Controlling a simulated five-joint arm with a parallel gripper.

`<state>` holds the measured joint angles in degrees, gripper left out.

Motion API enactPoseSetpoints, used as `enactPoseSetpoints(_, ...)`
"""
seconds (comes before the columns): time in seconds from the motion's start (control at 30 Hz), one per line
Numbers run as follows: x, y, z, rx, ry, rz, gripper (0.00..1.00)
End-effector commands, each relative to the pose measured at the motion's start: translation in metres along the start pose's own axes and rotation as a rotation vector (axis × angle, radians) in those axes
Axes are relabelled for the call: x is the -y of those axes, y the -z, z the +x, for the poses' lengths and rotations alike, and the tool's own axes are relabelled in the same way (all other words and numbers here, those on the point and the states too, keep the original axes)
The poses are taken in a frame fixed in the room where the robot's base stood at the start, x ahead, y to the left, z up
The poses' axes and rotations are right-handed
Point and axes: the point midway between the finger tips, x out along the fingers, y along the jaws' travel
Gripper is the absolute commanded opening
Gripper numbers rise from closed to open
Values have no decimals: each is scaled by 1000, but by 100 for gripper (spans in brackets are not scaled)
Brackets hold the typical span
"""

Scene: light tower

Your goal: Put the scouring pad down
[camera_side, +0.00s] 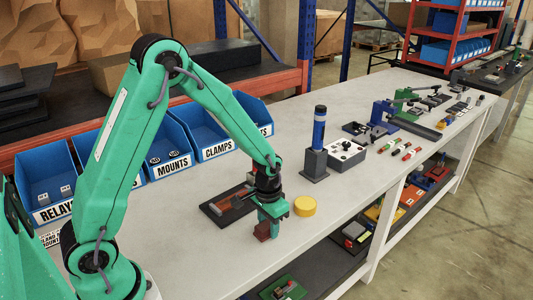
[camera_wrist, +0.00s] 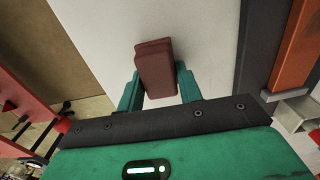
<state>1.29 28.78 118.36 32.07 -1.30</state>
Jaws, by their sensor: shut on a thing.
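The scouring pad (camera_side: 263,231) is a small dark-red block. My gripper (camera_side: 271,212) is shut on it, pointing down over the white bench top (camera_side: 330,215) near its front part. In the wrist view the pad (camera_wrist: 155,65) sits between the two green fingers of my gripper (camera_wrist: 158,90), with its end sticking out past them. The pad's lower end is close to the bench top; I cannot tell whether it touches.
A dark tray (camera_side: 213,210) with a reddish-brown piece lies just left of my gripper. A yellow round piece (camera_side: 305,206) lies to the right. A blue-and-black light tower (camera_side: 318,140) stands behind. Blue bins (camera_side: 170,150) line the back. Bench space at front right is clear.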

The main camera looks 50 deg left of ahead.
Motion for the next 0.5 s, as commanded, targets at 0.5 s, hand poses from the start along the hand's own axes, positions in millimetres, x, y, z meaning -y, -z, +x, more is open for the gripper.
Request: enactPoseSetpoints(0.5,0,0,10,0,0,0,0)
